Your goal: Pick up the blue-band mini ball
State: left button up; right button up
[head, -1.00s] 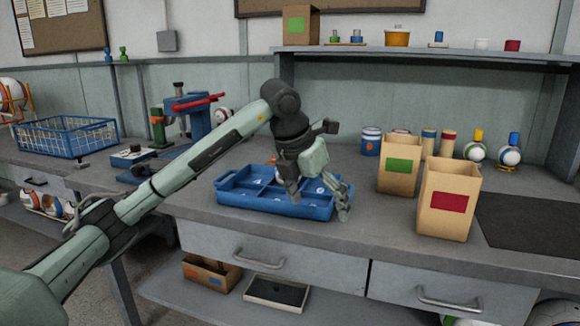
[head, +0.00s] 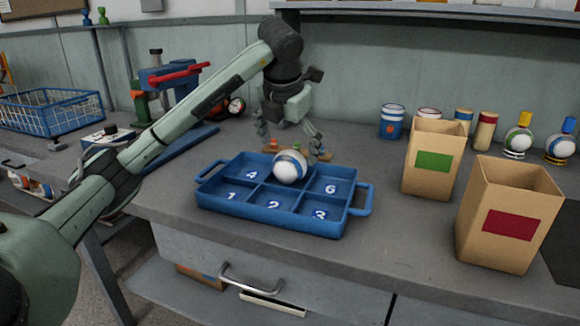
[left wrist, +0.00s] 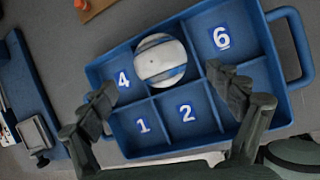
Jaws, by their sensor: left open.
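The blue-band mini ball (head: 290,166) is white with a blue band. It sits in the blue tray (head: 270,222), in the back-row compartment between those marked 4 and 6. My left gripper (head: 291,142) is open and empty, with its fingers pointing down near the tray's back side, close to the ball. In the left wrist view, the ball (left wrist: 160,58) lies a little beyond the gap between the spread fingers (left wrist: 163,84), apart from both. The ball hides its compartment's number. My right gripper is not in view.
A box with a green label (head: 434,186) and one with a red label (head: 508,243) stand right of the tray. Cans and ball stands line the back right. A blue press (head: 170,90) and a wire basket (head: 50,112) are at the left.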

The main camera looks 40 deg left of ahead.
aim_at(289, 155)
pick_arm(q)
jog(key=shift+f, duration=0.2)
jog(key=shift+w+a+f, duration=0.1)
jog(key=shift+w+f, duration=0.1)
jog(key=shift+f, duration=0.15)
jog(key=x, duration=0.4)
jog(key=shift+f, duration=0.1)
jog(key=shift+w, duration=0.1)
jog(key=shift+c, duration=0.4)
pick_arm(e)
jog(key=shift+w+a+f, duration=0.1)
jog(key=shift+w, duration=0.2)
pick_arm(q)
jog(key=c, duration=1.1)
jog(key=shift+c, duration=0.2)
